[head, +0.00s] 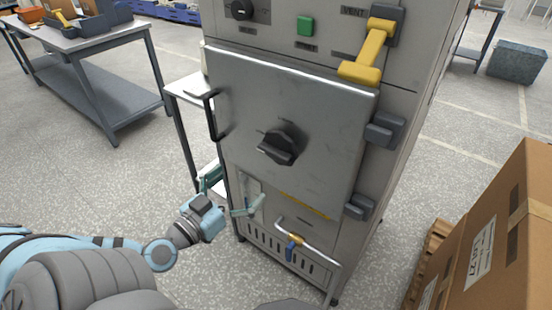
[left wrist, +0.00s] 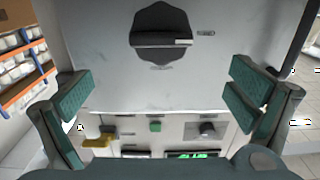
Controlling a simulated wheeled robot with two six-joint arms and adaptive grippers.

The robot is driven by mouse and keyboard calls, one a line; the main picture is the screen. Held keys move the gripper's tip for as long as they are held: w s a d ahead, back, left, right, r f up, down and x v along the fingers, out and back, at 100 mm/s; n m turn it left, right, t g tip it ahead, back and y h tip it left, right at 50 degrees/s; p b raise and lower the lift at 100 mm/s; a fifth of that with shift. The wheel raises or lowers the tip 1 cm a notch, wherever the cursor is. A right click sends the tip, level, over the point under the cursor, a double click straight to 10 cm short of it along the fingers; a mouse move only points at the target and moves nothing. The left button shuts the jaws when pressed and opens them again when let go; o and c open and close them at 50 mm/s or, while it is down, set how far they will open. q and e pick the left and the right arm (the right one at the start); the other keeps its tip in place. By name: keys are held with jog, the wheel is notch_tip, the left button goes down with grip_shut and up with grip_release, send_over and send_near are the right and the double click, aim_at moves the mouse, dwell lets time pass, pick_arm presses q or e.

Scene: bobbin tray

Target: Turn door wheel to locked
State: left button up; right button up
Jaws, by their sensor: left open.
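The door wheel (head: 279,147) is a black lobed knob with a raised bar, in the middle of the grey cabinet door (head: 240,90). In the left wrist view the wheel (left wrist: 161,30) is at the top, its bar lying across the picture with a pale mark at the right end. Small labels beside it are too small to read. My left gripper (head: 231,192) is open and empty, low and left of the wheel in the head view, apart from it. Its two green-padded fingers (left wrist: 161,95) are spread wide in the wrist view. My right gripper is not in view.
A black door handle (head: 211,115) is on the door's left edge, with hinges (head: 384,130) on the right. A yellow lever (head: 368,52) is above and a blue-handled valve pipe (head: 291,245) below. A cardboard box (head: 500,235) stands at right, and a workbench (head: 90,42) at far left.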

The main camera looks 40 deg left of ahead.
aim_at(271, 156)
pick_arm(q)
jog(key=w+b, duration=0.4)
jog(key=w, duration=0.1)
jog(key=w+f+b, duration=0.1)
jog(key=w+b, duration=0.1)
jog(key=b, duration=0.1)
jog(key=shift+w+a, duration=0.25)
jog(key=shift+w, duration=0.05)
jog(key=w+b, duration=0.3)
jog(key=shift+w+r, duration=0.25)
jog(key=shift+w, duration=0.05)
jog(key=shift+w+a+r, duration=0.1)
jog(key=shift+w+r, duration=0.1)
jog(key=shift+w, duration=0.25)
jog(key=shift+w+r, duration=0.15)
jog(key=shift+w, duration=0.7)
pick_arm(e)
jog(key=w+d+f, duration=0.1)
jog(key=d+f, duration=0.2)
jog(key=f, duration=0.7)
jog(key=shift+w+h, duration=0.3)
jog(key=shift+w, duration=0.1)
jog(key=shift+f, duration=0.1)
pick_arm(q)
jog(key=shift+s, duration=0.1)
jog(key=c, duration=0.9)
jog(key=shift+c, duration=0.4)
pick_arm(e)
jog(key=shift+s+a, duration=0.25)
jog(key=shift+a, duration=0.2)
